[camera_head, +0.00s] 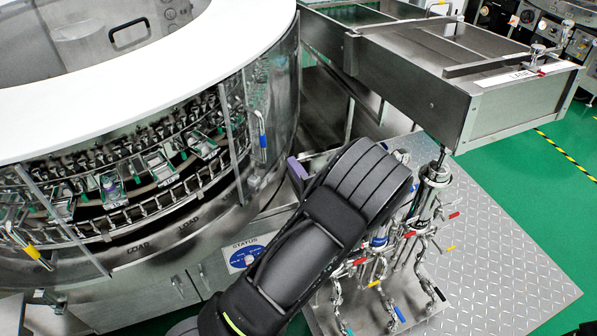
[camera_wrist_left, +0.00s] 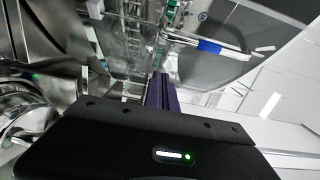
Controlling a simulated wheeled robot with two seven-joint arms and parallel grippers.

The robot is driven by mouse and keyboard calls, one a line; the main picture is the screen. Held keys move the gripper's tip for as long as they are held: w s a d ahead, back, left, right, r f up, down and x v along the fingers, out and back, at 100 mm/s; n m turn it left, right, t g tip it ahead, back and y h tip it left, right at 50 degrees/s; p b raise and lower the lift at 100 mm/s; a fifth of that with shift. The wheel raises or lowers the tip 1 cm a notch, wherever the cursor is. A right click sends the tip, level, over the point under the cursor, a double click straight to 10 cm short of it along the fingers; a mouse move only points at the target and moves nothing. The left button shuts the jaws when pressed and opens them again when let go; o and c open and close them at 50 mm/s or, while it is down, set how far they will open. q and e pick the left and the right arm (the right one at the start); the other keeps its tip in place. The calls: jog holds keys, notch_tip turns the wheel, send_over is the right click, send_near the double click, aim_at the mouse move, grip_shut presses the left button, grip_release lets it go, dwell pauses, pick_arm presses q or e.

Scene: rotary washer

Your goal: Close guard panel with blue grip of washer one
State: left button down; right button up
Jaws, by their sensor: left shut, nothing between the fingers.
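The rotary washer (camera_head: 245,60) is a round steel machine with a white top ring at the left of the head view. A bar handle with a blue grip (camera_head: 263,141) stands upright on its curved guard panel (camera_head: 279,95), at the right side of the washer. The blue grip also shows in the left wrist view (camera_wrist_left: 209,46), above the fingers. My left gripper (camera_head: 297,172) has purple fingers, shut and empty, below and right of the blue grip and apart from it. Its fingers (camera_wrist_left: 161,92) point toward the panel in the wrist view. My right gripper is not in view.
A yellow-grip handle (camera_head: 33,252) is at the washer's left. A steel conveyor box (camera_head: 410,80) extends at upper right. Pipes and valves with coloured levers (camera_head: 420,205) stand close to my left arm. Diamond-plate flooring (camera_head: 510,250) is open at right.

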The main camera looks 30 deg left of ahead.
pick_arm(q)
jog(key=a+p, duration=0.1)
jog(key=a, duration=0.1)
jog(key=s+a+p, duration=0.1)
jog(key=a, duration=0.2)
jog(key=shift+a+p, duration=0.3)
